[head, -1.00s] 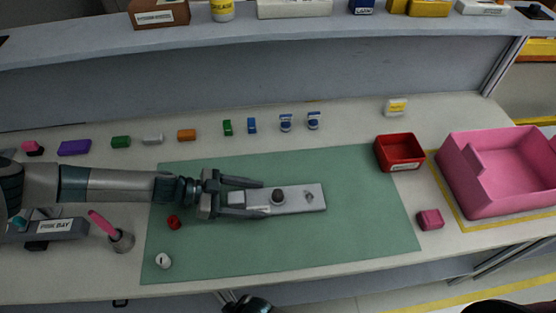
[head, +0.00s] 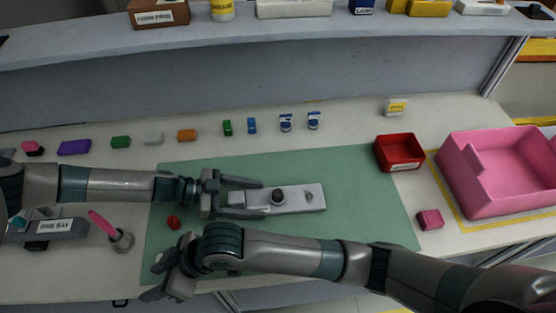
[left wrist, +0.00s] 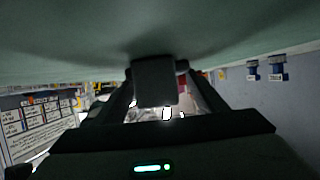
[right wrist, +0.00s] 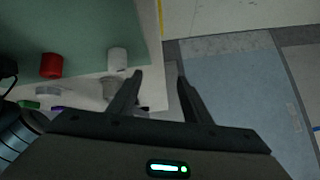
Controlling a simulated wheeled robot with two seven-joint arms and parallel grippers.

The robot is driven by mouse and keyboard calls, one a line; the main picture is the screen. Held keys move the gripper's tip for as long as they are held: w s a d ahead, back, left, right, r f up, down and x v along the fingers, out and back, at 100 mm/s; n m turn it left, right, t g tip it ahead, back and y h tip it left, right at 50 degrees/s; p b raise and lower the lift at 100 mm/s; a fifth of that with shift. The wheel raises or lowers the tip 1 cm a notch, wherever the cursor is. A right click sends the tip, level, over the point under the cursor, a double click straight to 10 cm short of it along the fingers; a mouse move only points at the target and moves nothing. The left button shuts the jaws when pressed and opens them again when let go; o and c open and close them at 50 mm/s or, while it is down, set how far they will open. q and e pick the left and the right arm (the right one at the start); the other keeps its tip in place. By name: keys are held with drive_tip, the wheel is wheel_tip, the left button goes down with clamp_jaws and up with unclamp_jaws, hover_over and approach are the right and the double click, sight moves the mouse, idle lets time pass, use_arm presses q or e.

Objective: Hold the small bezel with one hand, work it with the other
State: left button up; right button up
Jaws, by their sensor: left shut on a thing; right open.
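The small bezel is a light grey plate (head: 300,198) with a dark round knob and a small metal peg on top. It lies on the green mat (head: 360,180). My left gripper (head: 250,198) is shut on its left end, and the plate's grey end (left wrist: 155,82) shows between the fingers in the left wrist view. My right gripper (head: 160,283) is open and empty at the mat's front left edge. A white cap (right wrist: 117,58) is close to its fingers in the right wrist view; in the head view the gripper mostly hides it. A red cap (head: 173,222) lies on the mat.
A red bin (head: 400,166) and a pink bin (head: 468,190) stand at the right, with a pink block (head: 430,219) before them. Several small blocks line the back. My right arm crosses the table front.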

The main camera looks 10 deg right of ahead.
drive_tip(key=w+d+r+t, duration=0.1)
drive_tip(key=w+d+r, duration=0.2)
drive_tip(key=w+r, duration=0.5)
drive_tip(key=w+d+r+t, duration=0.1)
drive_tip(key=w+d+r, duration=0.2)
drive_tip(key=w+r, duration=0.45)
drive_tip(key=m+g+h, duration=0.2)
drive_tip(key=m+h, duration=0.4)
drive_tip(key=h, duration=0.4)
hover_over(278, 193)
wheel_tip(278, 193, down, 4)
drive_tip(key=shift+f, duration=0.15)
wheel_tip(278, 193, down, 12)
drive_tip(key=shift+r, duration=0.15)
